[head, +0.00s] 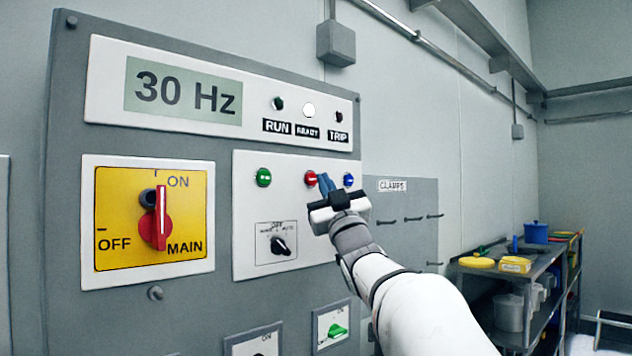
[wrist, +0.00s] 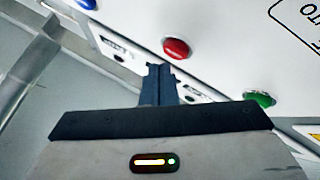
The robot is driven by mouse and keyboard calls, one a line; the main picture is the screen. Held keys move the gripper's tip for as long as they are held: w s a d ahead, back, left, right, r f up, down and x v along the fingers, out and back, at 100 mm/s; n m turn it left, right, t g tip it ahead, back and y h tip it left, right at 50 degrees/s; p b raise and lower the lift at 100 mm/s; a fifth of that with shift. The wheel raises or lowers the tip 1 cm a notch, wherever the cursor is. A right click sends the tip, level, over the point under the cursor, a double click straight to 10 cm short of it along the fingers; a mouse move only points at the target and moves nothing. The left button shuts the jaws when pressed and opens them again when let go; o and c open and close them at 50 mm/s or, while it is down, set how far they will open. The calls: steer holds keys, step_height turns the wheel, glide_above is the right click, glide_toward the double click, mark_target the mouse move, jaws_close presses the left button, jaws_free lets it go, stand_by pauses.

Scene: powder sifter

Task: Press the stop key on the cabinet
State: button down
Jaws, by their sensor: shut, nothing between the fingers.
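The grey cabinet (head: 110,310) fills the left of the head view. On its white key panel (head: 245,205) are a green key (head: 264,177), a red key (head: 311,178) and a blue key (head: 348,180) in a row. My gripper (head: 325,183) is shut and empty, its blue fingertips just right of the red key in the head view. In the wrist view the red key (wrist: 176,48) is just beyond the shut fingertips (wrist: 158,70), with the green key (wrist: 260,99) to the right. Whether the fingertips touch the panel, I cannot tell.
A display (head: 182,92) reads 30 Hz, and the READY lamp (head: 309,110) is lit white. A red main switch (head: 158,220) points to ON. A small selector (head: 281,246) sits below the keys. A shelf (head: 520,265) stands at the right.

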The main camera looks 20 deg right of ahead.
steer(key=s, duration=0.1)
steer(key=s+d+b, duration=0.1)
steer(key=s, duration=0.1)
steer(key=s+b, duration=0.1)
steer(key=shift+s+d, duration=0.3)
steer(key=shift+d, duration=0.05)
stand_by(0.7)
steer(key=s+a+f+m+g+h, duration=0.1)
steer(key=a+f+m+g+h, duration=0.15)
steer(key=f+g, duration=0.75)
steer(key=a+f+m+g+h, duration=0.2)
steer(key=a+f+m, duration=0.1)
steer(key=f, duration=1.5)
steer(key=s+a+f+g+y, duration=0.1)
steer(key=s+a+f+g, duration=0.2)
steer(key=s+f, duration=0.4)
steer(key=s+a+f+n+g+y, duration=0.1)
steer(key=s+a+f+g, duration=0.2)
steer(key=s+f+g, duration=0.2)
steer(key=s+a+f+g+y, duration=0.1)
steer(key=s+a+f+g, duration=0.2)
steer(key=s+f, duration=0.8)
steer(key=shift+s+a+f+g, duration=0.2)
steer(key=shift+a+f+g, duration=0.2)
steer(key=shift+a+f, duration=0.25)
steer(key=c, duration=2.2)
jaws_free()
steer(key=shift+y, duration=0.25)
